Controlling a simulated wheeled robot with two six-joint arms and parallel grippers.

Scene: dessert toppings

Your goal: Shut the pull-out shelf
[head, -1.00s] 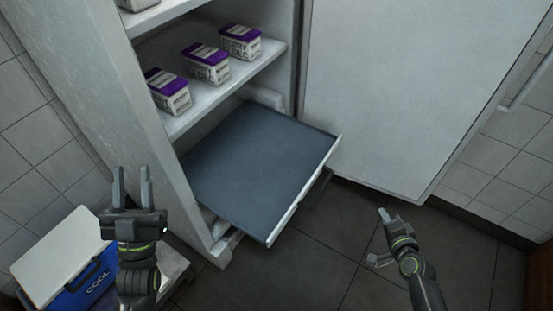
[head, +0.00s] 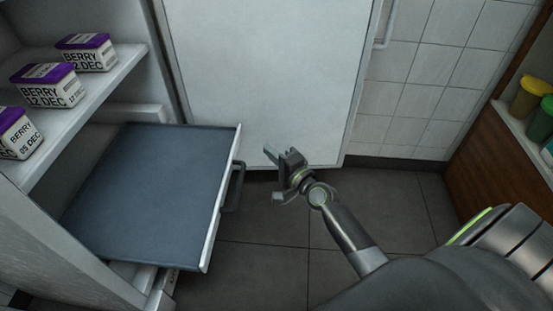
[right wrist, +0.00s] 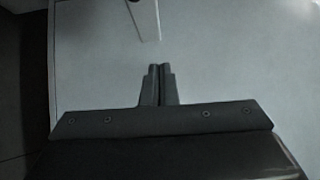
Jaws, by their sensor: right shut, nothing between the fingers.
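The pull-out shelf (head: 150,190) is a dark blue-grey tray with a pale front edge, standing well out of the fridge at left in the head view. A dark handle (head: 235,187) sits on its front. My right gripper (head: 270,156) is right of the shelf front and apart from it, in front of the open fridge door (head: 262,80). In the right wrist view its fingers (right wrist: 158,70) are shut and empty, with a large pale surface beyond. My left gripper is out of view.
Several purple-lidded berry boxes (head: 50,86) stand on the fixed white shelf (head: 95,105) above. At right is a wooden cabinet (head: 500,165) with yellow and green containers (head: 530,97) on its top. The tiled floor (head: 280,260) in front of the shelf is clear.

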